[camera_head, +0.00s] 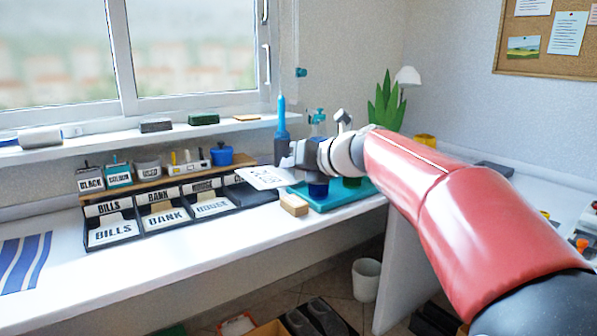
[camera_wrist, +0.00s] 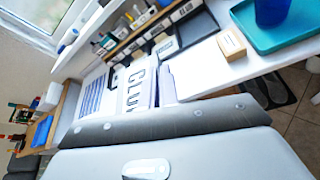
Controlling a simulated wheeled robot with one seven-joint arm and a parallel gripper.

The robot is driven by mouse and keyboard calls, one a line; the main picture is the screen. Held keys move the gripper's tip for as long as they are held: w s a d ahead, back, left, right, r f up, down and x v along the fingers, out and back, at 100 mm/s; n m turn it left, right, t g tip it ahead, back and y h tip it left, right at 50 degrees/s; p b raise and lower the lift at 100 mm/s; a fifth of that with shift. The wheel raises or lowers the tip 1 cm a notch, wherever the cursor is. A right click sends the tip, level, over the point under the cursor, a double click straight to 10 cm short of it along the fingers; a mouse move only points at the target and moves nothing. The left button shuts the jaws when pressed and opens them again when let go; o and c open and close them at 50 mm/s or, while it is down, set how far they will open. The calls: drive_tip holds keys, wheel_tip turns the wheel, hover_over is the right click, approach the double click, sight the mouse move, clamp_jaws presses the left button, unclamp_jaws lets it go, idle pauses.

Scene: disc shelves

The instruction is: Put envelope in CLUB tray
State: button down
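A white envelope (camera_head: 264,178) with dark print is held in my gripper (camera_head: 284,163), tilted above the right end of the tray row. In the wrist view the envelope (camera_wrist: 136,92) shows large letters that begin "CLU"; the rest is cut off by the gripper. A dark tray (camera_head: 251,196) at the right end of the row looks empty; the envelope hides its label, so I cannot read CLUB on it. The trays to its left read BILLS (camera_head: 101,209), BANK (camera_head: 156,195) and, less clearly, HOUSE (camera_head: 199,186), each holding an envelope.
A wooden block (camera_head: 293,203) sits right of the dark tray, beside a teal tray (camera_head: 345,194) with cups. Several labelled pots and a blue pot (camera_head: 221,155) stand on the wooden shelf (camera_head: 160,180) behind. The desk front (camera_head: 180,255) is clear.

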drive_tip(key=s+d+f+m+t+h, duration=0.1)
drive_tip(key=d+f, duration=0.4)
drive_tip(key=f, duration=0.7)
drive_tip(key=s+d+f+m+t+h, duration=0.1)
drive_tip(key=d+f, duration=0.4)
drive_tip(key=f, duration=0.7)
drive_tip(key=s+d+f+m+h, duration=0.3)
drive_tip(key=d+f, duration=0.3)
drive_tip(key=f, duration=0.6)
drive_tip(key=shift+s+t, duration=0.3)
drive_tip(key=shift+t, duration=0.1)
drive_tip(key=shift+d+r, duration=0.1)
drive_tip(key=shift+d, duration=0.1)
